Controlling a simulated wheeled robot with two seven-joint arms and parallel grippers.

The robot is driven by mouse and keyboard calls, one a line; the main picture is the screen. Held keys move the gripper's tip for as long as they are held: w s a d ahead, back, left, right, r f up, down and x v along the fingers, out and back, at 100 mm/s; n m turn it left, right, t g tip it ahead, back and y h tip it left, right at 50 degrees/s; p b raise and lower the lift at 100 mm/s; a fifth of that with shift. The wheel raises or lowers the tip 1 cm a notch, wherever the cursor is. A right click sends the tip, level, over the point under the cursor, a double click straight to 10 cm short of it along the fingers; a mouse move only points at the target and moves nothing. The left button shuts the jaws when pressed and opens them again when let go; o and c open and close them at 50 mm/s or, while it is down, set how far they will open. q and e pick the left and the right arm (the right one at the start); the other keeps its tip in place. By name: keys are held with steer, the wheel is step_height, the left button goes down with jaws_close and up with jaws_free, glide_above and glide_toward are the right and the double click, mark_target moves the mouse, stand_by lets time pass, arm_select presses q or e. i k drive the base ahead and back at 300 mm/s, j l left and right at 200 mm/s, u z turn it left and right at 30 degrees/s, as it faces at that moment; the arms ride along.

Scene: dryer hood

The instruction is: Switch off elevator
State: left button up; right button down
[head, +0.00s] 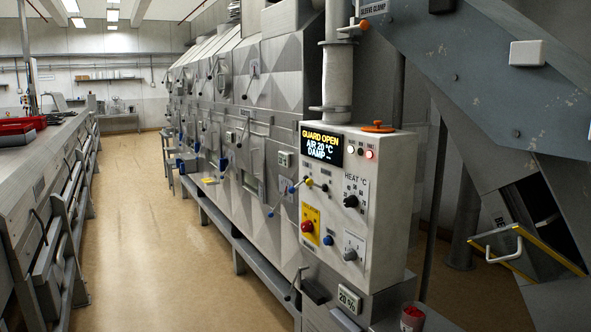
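A light grey control box (385,215) stands at the right of the dryer. Its display (321,145) reads "GUARD OPEN, AIR 20 °C, DAMP --". Small indicator lights (359,152) sit beside the display, at least one red. A black knob (350,201) sits under "HEAT °C". A red button (307,226) is on a yellow plate, with a blue button (328,240) beside it. A rotary switch (351,254) is on a pale plate at lower right; its label and exact setting are too small to read. A blue-grey sloping chute (480,75) rises at the right. Neither gripper is in view.
A yellow-edged flap with a white handle (505,245) hangs at the chute's opening. A tub of red material (411,318) stands below the box. The dryer (275,100) runs back on the left. The aisle floor (150,220) is clear; a long bench (40,175) borders it.

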mark_target(309, 182)
steer(key=i+j, duration=0.25)
steer(key=i, duration=0.2)
steer(key=i+j+u, duration=0.1)
steer(key=i+j, duration=0.15)
steer(key=i, duration=0.25)
steer(key=i+j, duration=0.2)
steer(key=i, duration=0.25)
steer(key=i+j+u, duration=0.1)
steer(key=i, duration=0.4)
steer(key=j, duration=0.1)
